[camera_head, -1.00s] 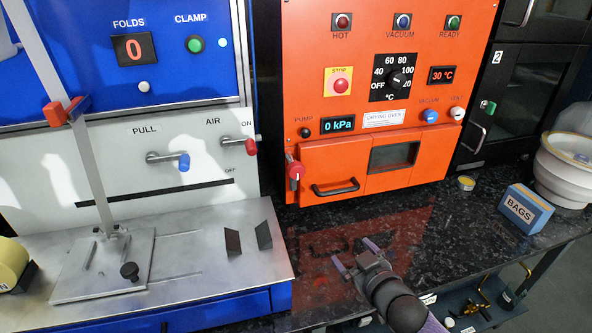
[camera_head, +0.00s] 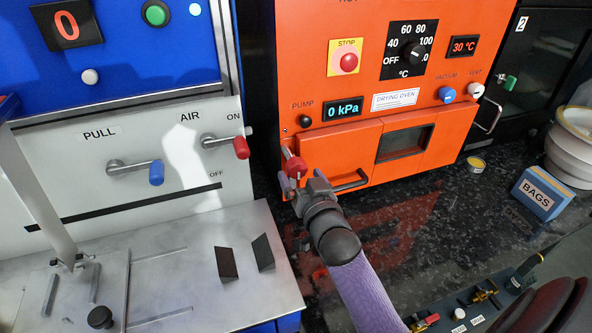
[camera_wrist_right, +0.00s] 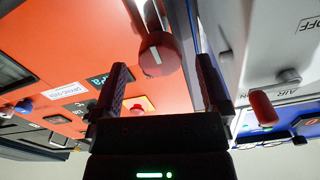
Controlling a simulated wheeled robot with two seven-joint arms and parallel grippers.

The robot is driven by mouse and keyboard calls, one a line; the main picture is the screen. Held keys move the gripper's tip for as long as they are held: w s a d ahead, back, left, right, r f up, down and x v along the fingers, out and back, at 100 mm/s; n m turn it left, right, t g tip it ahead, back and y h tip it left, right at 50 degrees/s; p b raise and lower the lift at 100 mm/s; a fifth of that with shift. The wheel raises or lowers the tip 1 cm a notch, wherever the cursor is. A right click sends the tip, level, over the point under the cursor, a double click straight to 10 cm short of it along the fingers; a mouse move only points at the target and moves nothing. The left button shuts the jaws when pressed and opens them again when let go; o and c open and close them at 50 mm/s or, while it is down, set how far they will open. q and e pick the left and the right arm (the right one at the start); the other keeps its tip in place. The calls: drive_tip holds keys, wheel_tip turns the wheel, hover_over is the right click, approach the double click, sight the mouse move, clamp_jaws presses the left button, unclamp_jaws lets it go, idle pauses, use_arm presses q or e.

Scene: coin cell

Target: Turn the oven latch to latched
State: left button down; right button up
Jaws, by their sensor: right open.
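The oven latch is a red knob (camera_head: 294,166) on a metal stem at the left edge of the orange drying oven's door (camera_head: 345,158). My right gripper (camera_head: 301,181) has its open fingers up at the latch, just below and in front of the knob. In the right wrist view the red knob (camera_wrist_right: 160,57) with a white mark appears between the two spread fingers (camera_wrist_right: 162,72). I cannot tell whether either finger touches it. The knob's lower part is partly hidden by the gripper in the head view. My left gripper is not in view.
The door's black handle (camera_head: 350,181) is close to the right of my gripper. A blue and steel machine with a red AIR lever (camera_head: 240,147) and a blue PULL lever (camera_head: 156,172) stands at left. A BAGS box (camera_head: 538,195) sits on the dark counter (camera_head: 440,225) at right.

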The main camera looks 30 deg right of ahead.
drive_tip(key=shift+x, duration=1.5)
clamp_jaws()
